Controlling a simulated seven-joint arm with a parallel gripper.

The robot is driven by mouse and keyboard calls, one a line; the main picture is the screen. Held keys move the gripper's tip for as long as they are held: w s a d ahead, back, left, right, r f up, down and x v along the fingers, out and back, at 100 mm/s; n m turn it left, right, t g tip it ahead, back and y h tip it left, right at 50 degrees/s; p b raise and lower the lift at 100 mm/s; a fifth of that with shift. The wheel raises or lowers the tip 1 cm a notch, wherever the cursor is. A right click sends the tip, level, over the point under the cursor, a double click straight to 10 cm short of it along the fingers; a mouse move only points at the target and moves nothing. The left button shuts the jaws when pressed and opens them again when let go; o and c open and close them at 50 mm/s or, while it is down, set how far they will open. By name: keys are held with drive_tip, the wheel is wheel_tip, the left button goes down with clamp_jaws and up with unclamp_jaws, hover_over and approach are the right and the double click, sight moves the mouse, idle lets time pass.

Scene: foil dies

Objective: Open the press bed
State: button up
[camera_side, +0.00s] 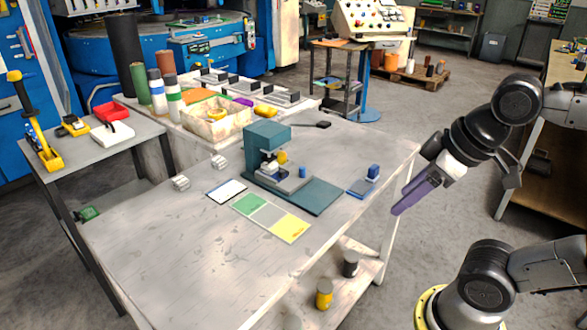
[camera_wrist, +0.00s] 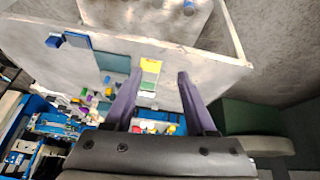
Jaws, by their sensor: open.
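The teal press (camera_side: 262,141) stands on the worktable, with a flat teal plate (camera_side: 318,196) extending from its foot to the right. Small grey and blue parts (camera_side: 292,172) and a yellow piece (camera_side: 282,157) sit at its front; I cannot clearly tell which part is the bed or whether it is drawn out. In the wrist view the teal plate (camera_wrist: 113,62) lies left of the fingers. My gripper (camera_side: 403,201) has purple fingers and hangs beyond the table's right edge, apart from the press. It is open and empty, with its fingers spread in the wrist view (camera_wrist: 157,76).
A blue block (camera_side: 373,171) on a blue pad lies between press and my gripper. A green, grey and yellow strip (camera_side: 268,215) and a white card (camera_side: 227,191) lie before the press. Behind are a beige tray (camera_side: 216,127) and rolls. The front tabletop is clear.

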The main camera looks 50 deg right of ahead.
drive_tip(key=w+d+r+n, duration=0.1)
drive_tip(key=w+r+n, duration=0.1)
drive_tip(key=w+r, duration=0.7)
drive_tip(key=g, duration=0.5)
hover_over(302, 167)
wheel_tip(302, 167, down, 15)
wheel_tip(302, 167, down, 13)
drive_tip(key=shift+s+r, duration=0.1)
clamp_jaws()
